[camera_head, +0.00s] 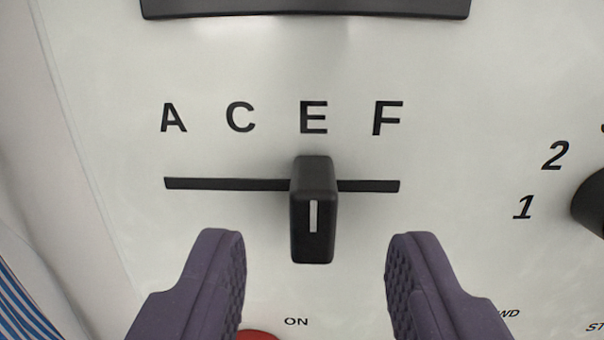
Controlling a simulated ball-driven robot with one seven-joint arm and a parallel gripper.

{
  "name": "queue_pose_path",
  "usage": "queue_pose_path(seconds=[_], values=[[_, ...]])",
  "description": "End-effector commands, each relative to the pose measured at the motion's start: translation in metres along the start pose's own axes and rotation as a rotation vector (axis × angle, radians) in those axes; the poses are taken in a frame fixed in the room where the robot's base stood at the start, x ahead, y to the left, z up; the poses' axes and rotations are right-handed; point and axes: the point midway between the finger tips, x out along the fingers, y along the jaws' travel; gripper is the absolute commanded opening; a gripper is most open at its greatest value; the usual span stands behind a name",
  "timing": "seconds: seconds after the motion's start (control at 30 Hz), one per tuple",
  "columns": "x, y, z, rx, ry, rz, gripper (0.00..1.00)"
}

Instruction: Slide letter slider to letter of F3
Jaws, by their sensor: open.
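The letter slider (313,215) is a black upright block with a white mark, on a dark horizontal slot (228,184). It stands under the letter E (314,118). The letters A (173,118) and C (240,117) are to its left, and F (387,118) is to its right above the slot's right end. My gripper (315,245) is open, with one purple finger on each side of the slider's lower part in the picture. Gaps show between both fingers and the slider.
A black knob (591,203) with numbers 1 and 2 beside it is at the right edge. A red button (259,336) near the ON label is partly hidden by the left finger. A dark bar (305,8) crosses the top. The panel (100,60) around the slot is clear.

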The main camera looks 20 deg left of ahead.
Motion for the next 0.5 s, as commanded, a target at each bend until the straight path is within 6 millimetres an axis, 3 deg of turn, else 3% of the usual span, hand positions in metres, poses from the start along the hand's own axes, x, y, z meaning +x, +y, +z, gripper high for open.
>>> queue_pose_path(seconds=[0.23,0.5], values=[[0.044,0.0,0.002,-0.002,0.0,-0.001,0.47],[0.06,0.0,0.0,0.0,-0.001,-0.001,0.47]])
